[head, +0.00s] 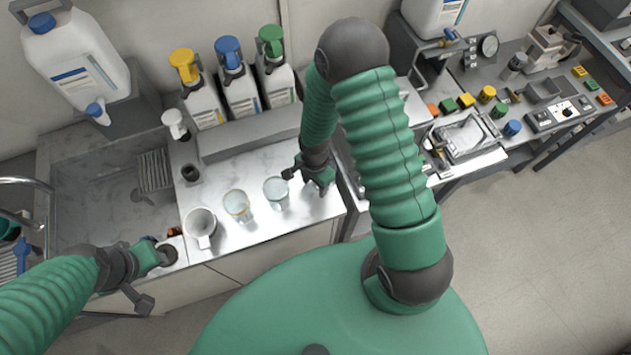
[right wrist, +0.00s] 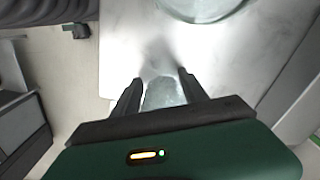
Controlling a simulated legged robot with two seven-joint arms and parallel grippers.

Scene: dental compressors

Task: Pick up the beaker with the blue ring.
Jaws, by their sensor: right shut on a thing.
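A clear glass beaker with a pale blue ring (head: 276,192) stands upright on the white counter in the head view. A round glass rim (right wrist: 200,6), cut off at the top of the right wrist view, looks like this beaker. My right gripper (head: 322,182) is low over the counter's right end, to the right of this beaker and apart from it. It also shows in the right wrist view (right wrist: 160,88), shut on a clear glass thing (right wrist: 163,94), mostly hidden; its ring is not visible. My left gripper (head: 168,254) is at the counter's front left; its fingers are unclear.
A glass beaker with a yellow ring (head: 237,205) and a white mug (head: 201,226) stand left of the blue-ringed beaker. Several bottles with coloured tops stand behind, including a blue-topped one (head: 238,80). A sink (head: 95,200) lies left. Equipment fills the right bench.

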